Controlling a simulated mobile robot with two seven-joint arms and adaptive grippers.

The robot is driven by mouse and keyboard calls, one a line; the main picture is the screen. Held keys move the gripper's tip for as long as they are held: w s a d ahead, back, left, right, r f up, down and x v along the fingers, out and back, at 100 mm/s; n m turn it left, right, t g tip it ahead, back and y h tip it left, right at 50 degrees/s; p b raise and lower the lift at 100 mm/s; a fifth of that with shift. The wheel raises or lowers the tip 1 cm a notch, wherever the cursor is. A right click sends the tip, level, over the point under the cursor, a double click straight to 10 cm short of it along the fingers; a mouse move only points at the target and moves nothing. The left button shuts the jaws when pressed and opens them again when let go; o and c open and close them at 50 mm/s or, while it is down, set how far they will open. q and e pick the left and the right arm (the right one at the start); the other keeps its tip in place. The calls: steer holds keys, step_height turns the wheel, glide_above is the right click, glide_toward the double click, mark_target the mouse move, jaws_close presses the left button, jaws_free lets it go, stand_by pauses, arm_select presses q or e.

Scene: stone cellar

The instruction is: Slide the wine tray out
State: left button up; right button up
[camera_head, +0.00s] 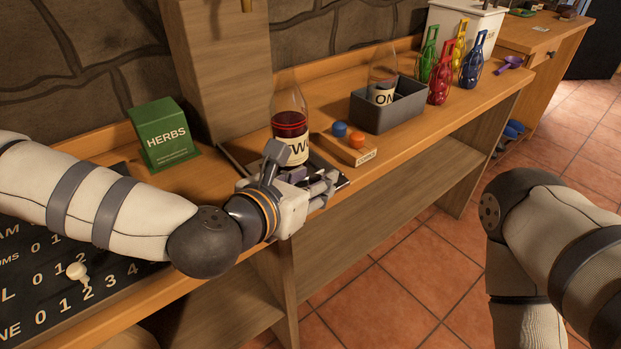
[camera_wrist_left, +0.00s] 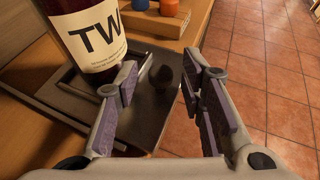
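The wine tray is a dark, flat, low-rimmed tray (camera_head: 236,161) on the wooden counter, partly hidden behind my left gripper in the head view. It also shows in the left wrist view (camera_wrist_left: 158,102). A bottle of dark red wine (camera_head: 290,122) with a cream label stands upright on it; "TW" is readable in the left wrist view (camera_wrist_left: 90,35). My left gripper (camera_head: 326,183) is at the tray's front edge. In the left wrist view its fingers (camera_wrist_left: 160,82) are apart, with part of the tray showing between them; I cannot tell whether they touch it. My right gripper is out of view.
A wooden block (camera_head: 345,149) with blue and orange knobs sits right of the bottle. Beyond it stands a grey bin (camera_head: 388,110) with another bottle inside. A green herbs box (camera_head: 163,134) stands at left, above a dark number board (camera_head: 95,285). Open tiled floor (camera_head: 390,265) lies in front.

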arm_select(q)
steer(key=v, duration=0.7)
steer(key=shift+s, duration=0.2)
steer(key=shift+a+r, duration=0.1)
steer(key=s+a+f+m+g+y+p, duration=0.3)
steer(key=s+f+m+g, duration=0.6)
steer(key=s+f+m, duration=1)
steer(key=s+a+f+m+g+y, duration=0.2)
steer(key=s+a+m, duration=0.3)
steer(key=s+a, duration=0.3)
steer(key=s+a+f+m+g+y, duration=0.2)
steer(key=s+a+f+m, duration=0.3)
steer(key=s+a, duration=0.3)
steer(key=shift+s+a+g, duration=0.35)
steer(key=shift+a+g, duration=0.05)
steer(key=shift+a, duration=0.25)
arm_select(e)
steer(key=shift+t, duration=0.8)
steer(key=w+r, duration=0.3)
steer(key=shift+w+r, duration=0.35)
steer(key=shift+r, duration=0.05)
